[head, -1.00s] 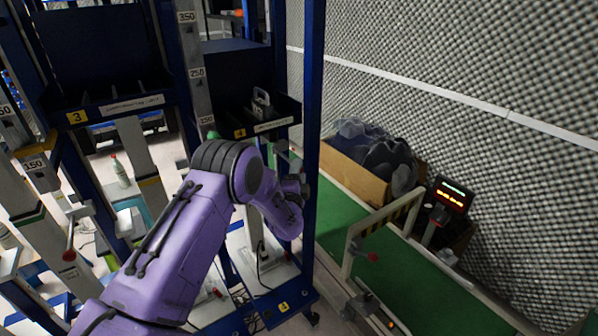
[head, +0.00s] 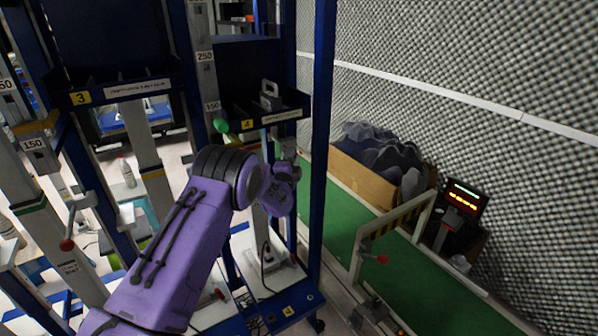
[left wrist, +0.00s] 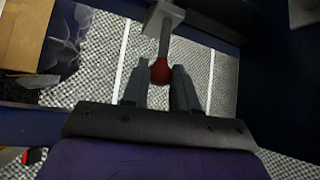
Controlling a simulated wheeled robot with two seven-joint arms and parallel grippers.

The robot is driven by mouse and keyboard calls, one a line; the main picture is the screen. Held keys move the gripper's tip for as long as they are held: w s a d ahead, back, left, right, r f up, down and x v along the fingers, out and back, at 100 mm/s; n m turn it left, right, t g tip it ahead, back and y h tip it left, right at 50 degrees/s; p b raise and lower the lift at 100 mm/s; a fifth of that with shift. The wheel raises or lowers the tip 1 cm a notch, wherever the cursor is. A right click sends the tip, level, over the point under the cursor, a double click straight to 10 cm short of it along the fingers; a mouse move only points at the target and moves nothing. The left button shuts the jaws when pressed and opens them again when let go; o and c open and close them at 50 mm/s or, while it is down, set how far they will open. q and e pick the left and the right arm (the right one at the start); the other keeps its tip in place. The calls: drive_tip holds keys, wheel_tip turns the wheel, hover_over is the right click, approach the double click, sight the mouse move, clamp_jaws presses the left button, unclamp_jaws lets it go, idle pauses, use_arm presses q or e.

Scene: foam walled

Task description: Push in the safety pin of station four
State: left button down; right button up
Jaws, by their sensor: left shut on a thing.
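Station four is the blue frame with the dark tray (head: 288,116) marked with a yellow 4, beside a grey scale column (head: 205,65). A green knob (head: 220,125) shows below the tray's left end. My left gripper (head: 288,150) is below the tray, near the blue post; its fingers are hard to make out in the head view. In the left wrist view its fingers (left wrist: 161,86) are shut on a red knob (left wrist: 160,70) on a grey rod running to a pale block (left wrist: 166,12). I cannot tell how far the rod sits in. My right gripper is not in view.
A blue upright post (head: 321,130) stands just right of my gripper. Right of it are a green conveyor (head: 345,215), a cardboard box (head: 358,178) of dark cloths, a striped gate and a red-lit display (head: 462,196). Station three (head: 115,90) stands to the left.

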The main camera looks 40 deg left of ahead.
use_arm(q)
drive_tip(key=shift+a+r, duration=0.1)
drive_tip(key=shift+r, duration=0.05)
drive_tip(key=c, duration=1.1)
unclamp_jaws()
drive_tip(key=shift+o, duration=1.2)
drive_tip(key=shift+a, duration=0.1)
drive_tip(key=b+v, duration=0.3)
drive_tip(key=v, duration=0.7)
drive_tip(key=shift+s, duration=0.15)
drive_tip(key=shift+f, duration=0.2)
